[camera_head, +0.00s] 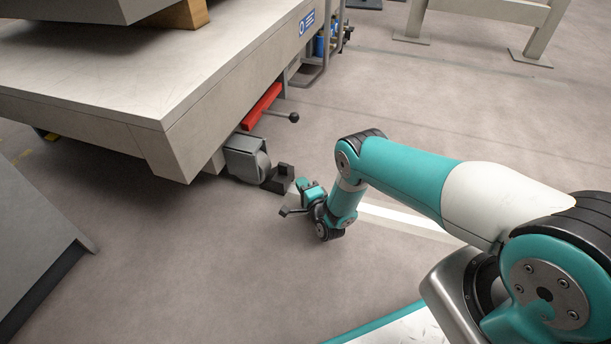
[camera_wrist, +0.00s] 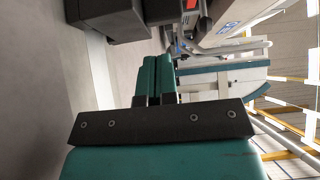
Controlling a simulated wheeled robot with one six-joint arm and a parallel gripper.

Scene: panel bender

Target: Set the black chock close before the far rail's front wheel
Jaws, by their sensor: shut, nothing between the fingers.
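The black chock (camera_head: 277,180) stands on the floor close before the grey wheel (camera_head: 263,164) at the near corner of the machine's table. Any small gap between chock and wheel cannot be judged. My gripper (camera_head: 302,184) is low over the floor, just right of the chock and apart from it. In the wrist view, its two teal fingers (camera_wrist: 158,62) are together with nothing between them. The chock (camera_wrist: 103,18) shows there as a dark block beyond the fingertips, cut off by the top edge.
The large grey table (camera_head: 150,85) overhangs the wheel. A red bar (camera_head: 261,106) with a black-knobbed lever (camera_head: 293,117) sticks out above it. A grey cabinet (camera_head: 35,240) stands at left. A pale frame (camera_head: 480,15) stands at the back right. The floor in front is clear.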

